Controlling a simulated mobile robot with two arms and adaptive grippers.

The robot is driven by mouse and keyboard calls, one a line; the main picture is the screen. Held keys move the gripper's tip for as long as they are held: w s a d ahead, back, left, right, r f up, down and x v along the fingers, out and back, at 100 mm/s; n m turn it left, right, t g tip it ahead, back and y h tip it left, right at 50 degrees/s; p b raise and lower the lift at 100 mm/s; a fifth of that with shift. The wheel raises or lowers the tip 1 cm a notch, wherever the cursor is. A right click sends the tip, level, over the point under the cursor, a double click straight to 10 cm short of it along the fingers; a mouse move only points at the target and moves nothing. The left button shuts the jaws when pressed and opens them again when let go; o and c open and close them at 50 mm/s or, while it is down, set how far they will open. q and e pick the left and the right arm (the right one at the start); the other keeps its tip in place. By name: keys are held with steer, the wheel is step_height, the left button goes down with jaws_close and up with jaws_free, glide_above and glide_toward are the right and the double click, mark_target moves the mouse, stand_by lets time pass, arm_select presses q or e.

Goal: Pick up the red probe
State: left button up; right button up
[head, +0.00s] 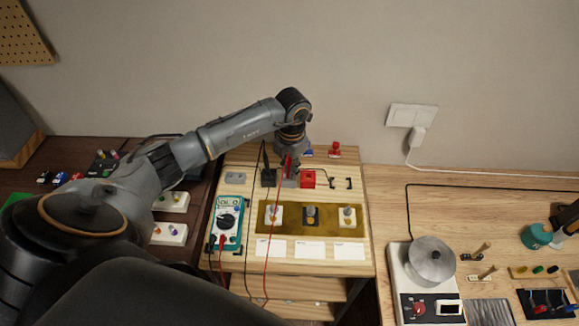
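The red probe (287,163) is at the back of the light wooden bench, with a red lead running down from it towards the multimeter. My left gripper (290,170) points down from above right at the probe and partly hides it. Whether its fingers are apart or closed on the probe is too small to tell. A black probe (268,177) stands just left of it, with a black lead. The teal multimeter (227,222) lies at the front left of the bench. My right gripper is not in view.
A red block (308,179) is close right of the gripper. A gold plate (265,219) with three switch-like parts lies in front, with white cards below. A grey block (235,178) is at left. A side bench at right holds a round metal pot (431,261) on a white device.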

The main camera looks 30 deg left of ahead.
arm_select(q)
jaws_close()
steer(key=shift+r+b, duration=0.75)
steer(key=shift+w+r+b, duration=0.1)
steer(key=shift+r+b, duration=0.45)
steer(key=shift+r, duration=0.1)
steer(key=s+d+r+b, duration=0.2)
steer(key=s+r, duration=0.3)
steer(key=s, duration=0.1)
steer(key=s+d+r+b, duration=0.1)
steer(key=s+d+r, duration=0.2)
steer(key=s+r, duration=0.2)
steer(key=shift+s+d+r+b, duration=0.15)
steer(key=shift+s+d+b, duration=0.15)
steer(key=shift+s, duration=0.75)
steer(key=shift+a, duration=0.15)
